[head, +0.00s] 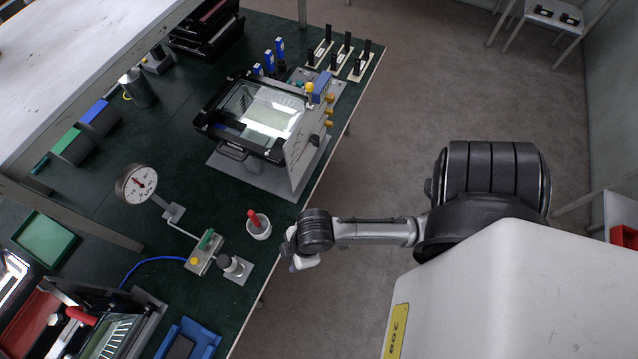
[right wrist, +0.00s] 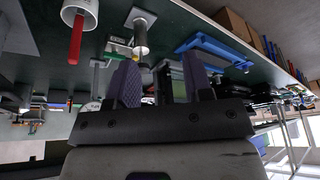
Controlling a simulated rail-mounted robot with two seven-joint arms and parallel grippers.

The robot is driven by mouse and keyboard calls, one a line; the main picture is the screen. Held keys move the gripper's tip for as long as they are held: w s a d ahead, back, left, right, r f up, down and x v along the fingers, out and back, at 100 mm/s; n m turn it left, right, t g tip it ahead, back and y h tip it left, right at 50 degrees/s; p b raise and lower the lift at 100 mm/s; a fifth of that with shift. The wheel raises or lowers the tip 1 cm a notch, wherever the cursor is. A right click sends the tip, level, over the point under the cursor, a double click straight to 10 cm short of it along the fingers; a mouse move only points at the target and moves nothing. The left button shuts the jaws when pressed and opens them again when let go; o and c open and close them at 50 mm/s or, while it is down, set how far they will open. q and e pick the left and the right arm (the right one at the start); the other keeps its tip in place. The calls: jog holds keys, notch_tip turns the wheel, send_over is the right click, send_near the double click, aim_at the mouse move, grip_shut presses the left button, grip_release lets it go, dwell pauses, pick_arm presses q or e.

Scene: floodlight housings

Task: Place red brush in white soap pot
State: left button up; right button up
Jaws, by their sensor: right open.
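The white soap pot (head: 260,232) stands on the green bench near its right edge in the head view. The red brush (head: 253,217) is in it, its handle sticking up and leaning slightly. In the right wrist view, the pot (right wrist: 88,10) and the brush (right wrist: 75,42) appear upside down at the upper left. My right gripper (right wrist: 160,80) is open, with nothing seen held between its fingers. It is just right of the pot in the head view, apart from the brush; its fingertips are mostly hidden there. My left gripper is not in view.
A floodlight housing (head: 265,115) stands on a fixture behind the pot. A dial gauge (head: 137,183) and a small clamp block (head: 205,251) are to the left. A blue tray (head: 188,342) lies at the front. The floor right of the bench is clear.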

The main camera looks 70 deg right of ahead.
jog(key=s+d+r+m+h, duration=0.2)
jog(key=s+d+r+m, duration=0.1)
jog(key=s+m, duration=0.2)
jog(key=shift+s+d, duration=0.2)
jog(key=shift+d, duration=0.1)
notch_tip(320, 180, up, 9)
jog(key=p, duration=0.9)
jog(key=shift+r, duration=0.2)
